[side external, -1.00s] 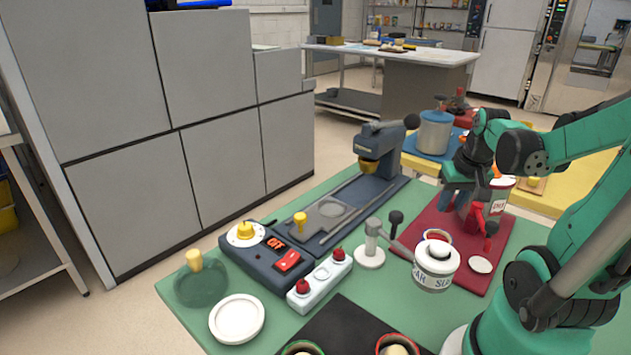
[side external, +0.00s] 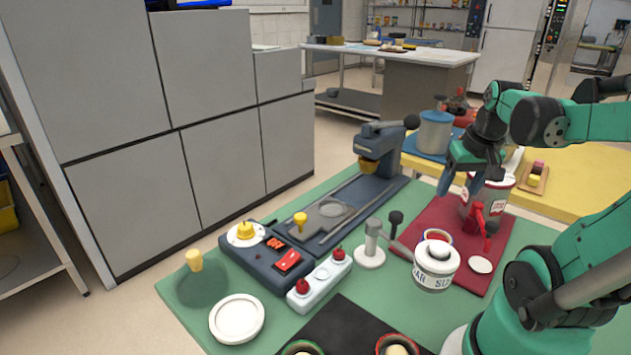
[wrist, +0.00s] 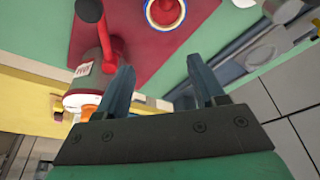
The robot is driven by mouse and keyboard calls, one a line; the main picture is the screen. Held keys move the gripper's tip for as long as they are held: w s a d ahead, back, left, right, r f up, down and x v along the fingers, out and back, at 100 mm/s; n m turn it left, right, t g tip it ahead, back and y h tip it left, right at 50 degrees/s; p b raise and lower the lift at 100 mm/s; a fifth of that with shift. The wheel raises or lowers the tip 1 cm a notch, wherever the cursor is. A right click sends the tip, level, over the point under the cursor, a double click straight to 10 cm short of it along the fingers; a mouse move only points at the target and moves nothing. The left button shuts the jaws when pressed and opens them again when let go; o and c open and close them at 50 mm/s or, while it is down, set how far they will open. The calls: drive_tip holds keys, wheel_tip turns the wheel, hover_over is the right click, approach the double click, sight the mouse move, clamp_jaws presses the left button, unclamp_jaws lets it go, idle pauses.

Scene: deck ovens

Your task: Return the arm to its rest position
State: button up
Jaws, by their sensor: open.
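My gripper (side external: 459,183) is open and empty, its blue-grey fingers pointing down above the dark red mat (side external: 421,231). In the wrist view, the two fingers of my gripper (wrist: 163,86) stand apart with nothing between them. A white and red can (side external: 497,193) with a red lever tap stands on the mat, just right of the fingers in the side view. The can also shows left of the fingers in the wrist view (wrist: 84,98). I cannot tell the exact gap between fingers and can.
A grey pot (side external: 435,132) is behind. Open green surface lies between machine and mat.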

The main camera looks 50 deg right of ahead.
drive_tip(key=shift+s+a+r, duration=0.15)
drive_tip(key=shift+r, duration=0.55)
drive_tip(key=w+a+n+t+y, duration=0.1)
drive_tip(key=w+a+n, duration=0.3)
drive_tip(key=a, duration=0.6)
drive_tip(key=w+a+n+t+y, duration=0.1)
drive_tip(key=w+a+n+t, duration=0.3)
drive_tip(key=w+a, duration=0.3)
drive_tip(key=a+n, duration=0.1)
drive_tip(key=a, duration=0.2)
drive_tip(key=shift+a+f, duration=0.15)
drive_tip(key=shift+f, duration=0.25)
